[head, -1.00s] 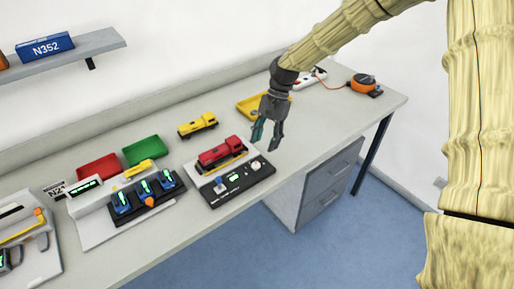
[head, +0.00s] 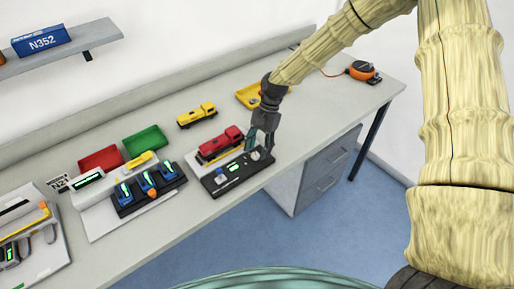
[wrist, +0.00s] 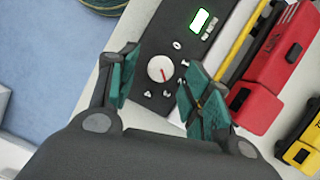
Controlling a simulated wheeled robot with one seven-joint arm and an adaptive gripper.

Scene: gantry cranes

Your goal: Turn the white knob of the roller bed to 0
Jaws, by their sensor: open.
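The white knob (wrist: 158,67) is on the black control panel (wrist: 151,32) of the roller bed, with printed numerals from 0 to 4 around it. Its red mark points down and right in the wrist view, towards the 2 to 3 side; the exact mark is hard to tell. My gripper (wrist: 159,80) is open, its teal fingers on either side of the knob in that view, with no clear contact. In the head view, my gripper (head: 259,146) is right over the knob (head: 255,156) at the panel's right end.
A red truck (head: 220,144) stands on the roller bed just behind the panel, near one finger. A lit display (wrist: 199,20) sits along the panel. A blue-levered console (head: 147,195) is at left. A yellow truck (head: 197,115) and yellow tray (head: 249,95) are behind.

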